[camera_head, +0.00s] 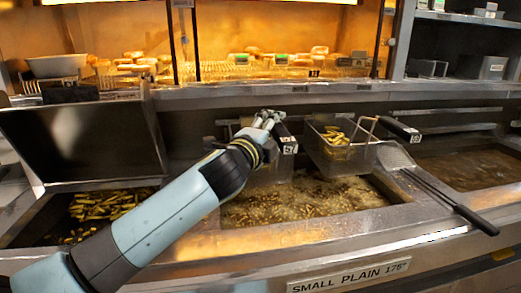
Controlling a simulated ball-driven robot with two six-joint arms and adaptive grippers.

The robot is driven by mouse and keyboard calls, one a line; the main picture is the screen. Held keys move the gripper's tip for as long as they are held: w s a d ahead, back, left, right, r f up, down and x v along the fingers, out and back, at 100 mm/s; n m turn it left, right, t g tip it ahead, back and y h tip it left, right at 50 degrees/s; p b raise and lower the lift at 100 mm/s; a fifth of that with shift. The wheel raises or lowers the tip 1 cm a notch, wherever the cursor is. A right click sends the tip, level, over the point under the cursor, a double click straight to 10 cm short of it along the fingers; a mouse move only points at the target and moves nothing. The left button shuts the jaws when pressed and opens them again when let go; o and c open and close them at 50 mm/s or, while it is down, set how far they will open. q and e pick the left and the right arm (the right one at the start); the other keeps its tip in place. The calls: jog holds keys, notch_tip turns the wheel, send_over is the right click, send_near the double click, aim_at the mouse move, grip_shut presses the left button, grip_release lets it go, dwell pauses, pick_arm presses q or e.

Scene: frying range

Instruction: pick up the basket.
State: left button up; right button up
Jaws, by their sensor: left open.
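A wire fry basket (312,148) with some fries in it hangs over the middle fryer vat (300,232), its black-gripped handle (400,129) pointing right. A second basket (277,176) is beside it on the left, partly hidden by my arm. Its black handle (288,140) bears a small label. My left gripper (268,117) is right by this handle's upper end; its fingers are open. I cannot tell whether they touch the handle. My right gripper is not in view.
Bubbling oil with fries fills the middle vat. A left vat (107,212) holds more fries beside a raised metal lid (85,140). A long-handled scoop (440,192) lies across the right side. A lit food shelf (245,75) runs behind.

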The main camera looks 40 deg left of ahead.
pick_arm(q)
jog(key=shift+c, duration=0.7)
grip_shut()
jog(key=shift+r, duration=0.2)
